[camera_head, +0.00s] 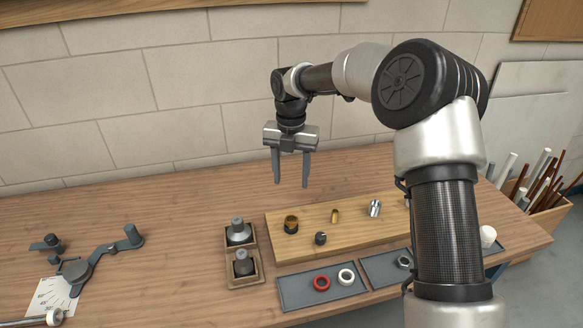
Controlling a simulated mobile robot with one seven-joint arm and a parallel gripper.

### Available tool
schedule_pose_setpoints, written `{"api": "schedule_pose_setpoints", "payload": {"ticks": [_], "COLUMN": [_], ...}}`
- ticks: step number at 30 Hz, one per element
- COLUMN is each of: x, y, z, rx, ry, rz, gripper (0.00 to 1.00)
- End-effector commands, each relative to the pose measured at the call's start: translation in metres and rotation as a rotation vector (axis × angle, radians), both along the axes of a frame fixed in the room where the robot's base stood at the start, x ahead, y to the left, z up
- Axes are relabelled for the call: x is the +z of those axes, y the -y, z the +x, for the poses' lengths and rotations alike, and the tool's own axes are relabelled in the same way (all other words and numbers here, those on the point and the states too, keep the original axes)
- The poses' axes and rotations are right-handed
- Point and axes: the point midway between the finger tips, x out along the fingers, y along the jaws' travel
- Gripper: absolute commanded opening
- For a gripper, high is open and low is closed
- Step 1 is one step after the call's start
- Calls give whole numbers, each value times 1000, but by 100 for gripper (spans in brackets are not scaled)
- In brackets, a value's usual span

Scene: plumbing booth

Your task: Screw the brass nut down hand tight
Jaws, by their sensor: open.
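My gripper (291,184) is open and empty, fingers pointing down. It hangs in the air above the back left part of a wooden board (370,235) on the bench. A short, wide brass-coloured piece (291,223), which looks like the brass nut, is on the board's left part, below the gripper and apart from it. Its lower part is dark, and I cannot tell whether it sits on a thread. A smaller upright brass piece (335,215) stands to its right.
A chrome fitting (374,208) and a dark knob-like piece (320,239) are on the board. In front, a grey tray (300,297) holds a red ring (321,283) and a white ring (346,276). A wooden holder (243,281) with two grey-topped pieces stands left. My arm hides the board's right end.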

Motion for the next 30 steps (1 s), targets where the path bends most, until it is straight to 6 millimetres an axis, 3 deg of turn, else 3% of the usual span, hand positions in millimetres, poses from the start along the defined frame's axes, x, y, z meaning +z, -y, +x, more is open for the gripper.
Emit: {"api": "schedule_pose_setpoints", "payload": {"ticks": [18,24,30], "x": [-121,-143,-150], "y": [0,0,0], "z": [-1,0,0], "rx": [0,-2,-3], "ry": [-3,-1,0], "rz": [-1,-1,-1], "gripper": [50,50,50]}}
